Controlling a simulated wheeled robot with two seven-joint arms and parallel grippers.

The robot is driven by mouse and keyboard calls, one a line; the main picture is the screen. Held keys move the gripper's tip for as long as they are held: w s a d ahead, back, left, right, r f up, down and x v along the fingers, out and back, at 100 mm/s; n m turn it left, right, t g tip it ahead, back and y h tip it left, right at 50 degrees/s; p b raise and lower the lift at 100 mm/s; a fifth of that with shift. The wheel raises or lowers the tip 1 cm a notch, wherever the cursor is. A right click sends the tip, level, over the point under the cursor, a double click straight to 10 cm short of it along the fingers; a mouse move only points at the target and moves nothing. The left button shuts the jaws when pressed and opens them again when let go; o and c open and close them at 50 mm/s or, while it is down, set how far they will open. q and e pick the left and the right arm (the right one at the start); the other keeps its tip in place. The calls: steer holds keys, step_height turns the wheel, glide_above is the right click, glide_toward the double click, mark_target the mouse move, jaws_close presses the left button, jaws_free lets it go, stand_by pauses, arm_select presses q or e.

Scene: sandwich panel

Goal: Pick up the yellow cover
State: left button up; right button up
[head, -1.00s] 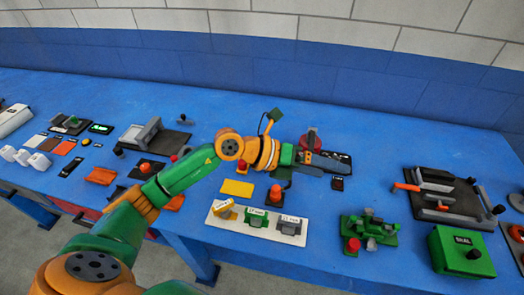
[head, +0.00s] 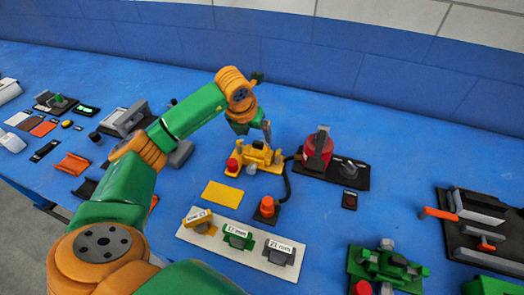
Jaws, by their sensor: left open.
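A flat yellow rectangular plate (head: 222,193), which fits the yellow cover, lies on the blue table just behind the white label board. My left gripper (head: 264,134) is open and points down, up and to the right of this plate. It is over or close to a yellow fixture (head: 262,160) with a red knob; I cannot tell whether it touches it. Part of the gripper is hidden by my wrist. My right gripper is not in view.
A white board (head: 222,252) with several labelled blocks lies in front. An orange-red button (head: 267,205) stands right of the plate, with a dark cable beside it. A red round device (head: 318,152) stands further right. A green fixture (head: 388,268) is at front right.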

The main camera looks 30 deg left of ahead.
mark_target(258, 142)
arm_select(q)
steer(key=x, duration=0.2)
steer(key=p+x, duration=0.1)
steer(key=x, duration=0.3)
steer(key=shift+w+d+f+p, duration=0.15)
steer(key=shift+d+f+p, duration=0.05)
steer(key=shift+d+p, duration=0.2)
jaws_close()
